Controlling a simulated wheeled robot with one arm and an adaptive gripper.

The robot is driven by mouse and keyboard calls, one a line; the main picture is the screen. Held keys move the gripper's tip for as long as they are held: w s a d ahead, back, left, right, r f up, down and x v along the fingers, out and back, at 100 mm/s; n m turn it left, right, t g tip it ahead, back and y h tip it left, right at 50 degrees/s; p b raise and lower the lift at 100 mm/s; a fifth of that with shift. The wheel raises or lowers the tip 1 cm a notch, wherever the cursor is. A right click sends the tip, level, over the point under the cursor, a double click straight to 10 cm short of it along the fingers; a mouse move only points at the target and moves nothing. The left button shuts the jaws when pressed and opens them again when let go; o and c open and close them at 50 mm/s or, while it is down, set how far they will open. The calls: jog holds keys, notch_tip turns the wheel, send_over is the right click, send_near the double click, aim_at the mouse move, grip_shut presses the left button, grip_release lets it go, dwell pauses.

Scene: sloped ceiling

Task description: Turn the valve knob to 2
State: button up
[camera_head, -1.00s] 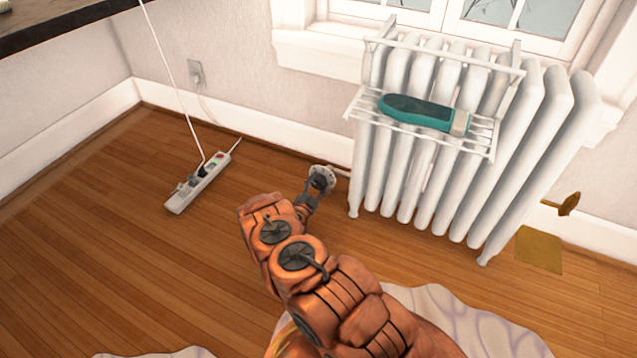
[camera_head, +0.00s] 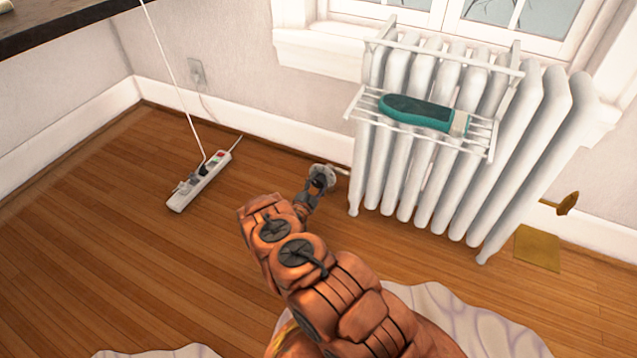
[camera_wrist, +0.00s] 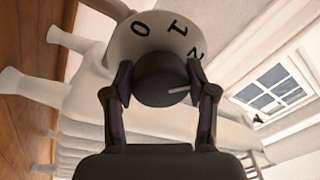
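The black valve knob (camera_wrist: 160,78) sits in front of a white dial (camera_wrist: 128,47) marked 0, 1 and 2 in the wrist view. A light pointer line on the knob points to the right, a little below the partly hidden 2. My gripper (camera_wrist: 160,82) has one finger on each side of the knob, and both fingertips appear to touch it. In the head view the dial (camera_head: 323,172) shows low at the left end of the radiator, with my gripper (camera_head: 315,185) up against it. The knob is mostly hidden there.
The white radiator (camera_head: 430,190) stands right of the valve, with a rack (camera_head: 365,110) holding a green brush-like object (camera_head: 420,112). A power strip (camera_head: 199,181) with a cord lies on the floor to the left. The wooden floor between is clear.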

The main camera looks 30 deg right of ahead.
jog(key=o, duration=0.4)
jog(key=shift+c, duration=0.2)
jog(key=v, duration=1.2)
jog(key=shift+r, duration=0.15)
